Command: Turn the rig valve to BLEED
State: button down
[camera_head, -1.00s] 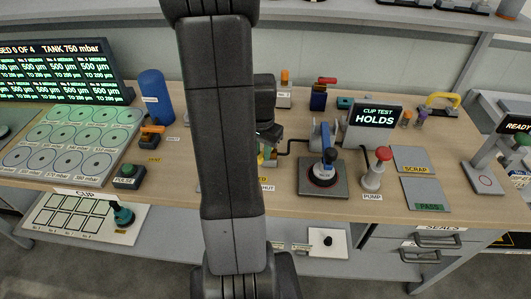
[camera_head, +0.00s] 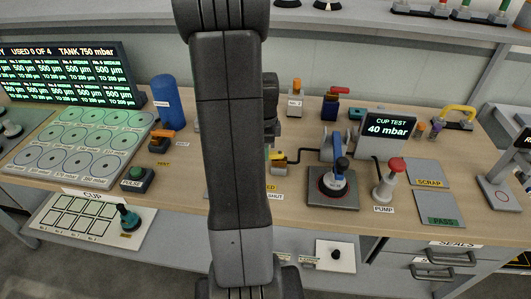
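The rig valve is mostly hidden behind my arm. A small yellow part (camera_head: 277,155), perhaps its handle, shows just right of the arm. Beside it lie a yellow label ending in "ED" (camera_head: 270,187) and a white label reading SHUT (camera_head: 275,197). The dark end of my arm with my gripper (camera_head: 271,130) reaches down just above the yellow part; its fingers are not clear, and I cannot tell whether it touches the valve. The test rig plate (camera_head: 343,200) holds a blue-handled cup tool (camera_head: 336,178). The display (camera_head: 388,127) reads CUP TEST 40 mbar.
A pump (camera_head: 390,180) with a red knob stands right of the rig, by the SCRAP (camera_head: 428,173) and PASS (camera_head: 437,207) pads. A blue cylinder (camera_head: 167,100), an orange-handled valve (camera_head: 162,138) and the PULSE button (camera_head: 136,178) stand left of my arm.

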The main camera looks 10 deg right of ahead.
jog(key=shift+w+d+m, duration=0.1)
jog(key=shift+w+m, duration=0.45)
jog(key=shift+m, duration=0.75)
jog(key=c, duration=1.2)
grip_release()
jog(key=shift+c, duration=0.2)
jog(key=shift+r, duration=0.1)
notch_tip(320, 180, up, 14)
jog(key=shift+b, duration=0.4)
jog(key=shift+f, duration=0.25)
notch_tip(320, 180, down, 14)
jog(key=shift+r+p, duration=0.15)
jog(key=shift+p, duration=0.15)
jog(key=shift+r, duration=0.1)
